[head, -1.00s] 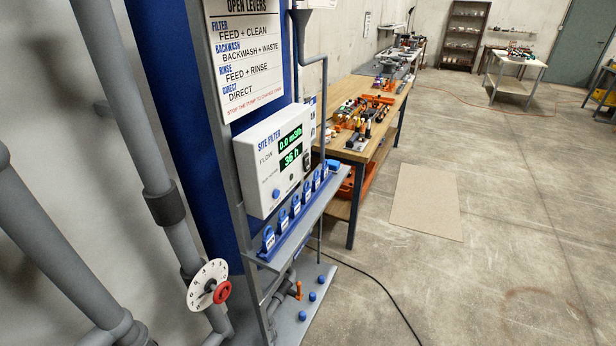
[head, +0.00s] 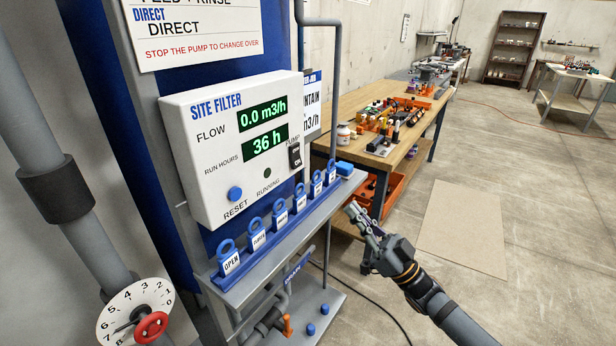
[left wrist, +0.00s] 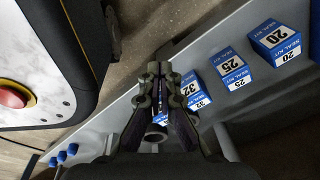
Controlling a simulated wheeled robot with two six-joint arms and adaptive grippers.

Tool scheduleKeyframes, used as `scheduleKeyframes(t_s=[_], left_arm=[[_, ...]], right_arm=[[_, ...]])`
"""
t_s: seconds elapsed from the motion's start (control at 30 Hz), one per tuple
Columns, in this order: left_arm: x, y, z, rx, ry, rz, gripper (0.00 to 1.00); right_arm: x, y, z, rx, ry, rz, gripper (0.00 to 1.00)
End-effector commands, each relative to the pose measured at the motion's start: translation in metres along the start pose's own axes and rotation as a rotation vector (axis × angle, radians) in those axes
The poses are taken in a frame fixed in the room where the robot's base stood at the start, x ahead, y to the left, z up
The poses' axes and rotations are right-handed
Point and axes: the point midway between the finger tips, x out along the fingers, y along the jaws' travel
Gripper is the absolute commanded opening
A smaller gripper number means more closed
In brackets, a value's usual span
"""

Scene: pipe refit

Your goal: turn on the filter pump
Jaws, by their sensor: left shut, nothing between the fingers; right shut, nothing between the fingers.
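The white site filter box (head: 218,152) hangs on the blue panel in the head view. Its green displays read 0.0 m3/h and 36 h. The black pump switch (head: 295,156) sits at the box's right edge; I cannot tell its position. The running lamp (head: 267,172) looks dark, and the blue reset button (head: 235,193) is at the lower left. My right gripper (head: 352,210) is shut and empty, right of and below the switch, apart from the box. My left gripper (left wrist: 163,70) is shut and empty in the left wrist view, over a grey shelf edge.
Blue tags (head: 257,236) stand in a row on the ledge under the box. A dial with a red knob (head: 150,327) is at lower left. A workbench (head: 368,95) with tools stands behind. Seal kit boxes (left wrist: 277,40) line the shelf.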

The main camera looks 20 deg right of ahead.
Motion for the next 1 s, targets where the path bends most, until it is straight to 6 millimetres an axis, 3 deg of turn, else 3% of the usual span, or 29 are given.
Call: scheduleKeyframes(t_s=[0.27, 0.57, 0.73, 1.0], left_arm=[[0.001, 0.000, -0.003, 0.000, 0.003, 0.000, 0.00], [0.000, 0.001, -0.018, -0.001, 0.012, 0.000, 0.00], [-0.003, 0.000, 0.002, 0.000, -0.005, 0.000, 0.00], [-0.002, 0.000, 0.008, 0.000, -0.004, 0.000, 0.00]], right_arm=[[0.009, 0.001, 0.001, -0.002, 0.001, 0.001, 0.00], [0.070, 0.001, -0.001, -0.004, 0.005, 0.004, 0.00], [0.104, 0.002, -0.003, -0.001, 0.004, 0.007, 0.00], [0.125, 0.002, 0.025, 0.000, 0.000, 0.006, 0.00]])
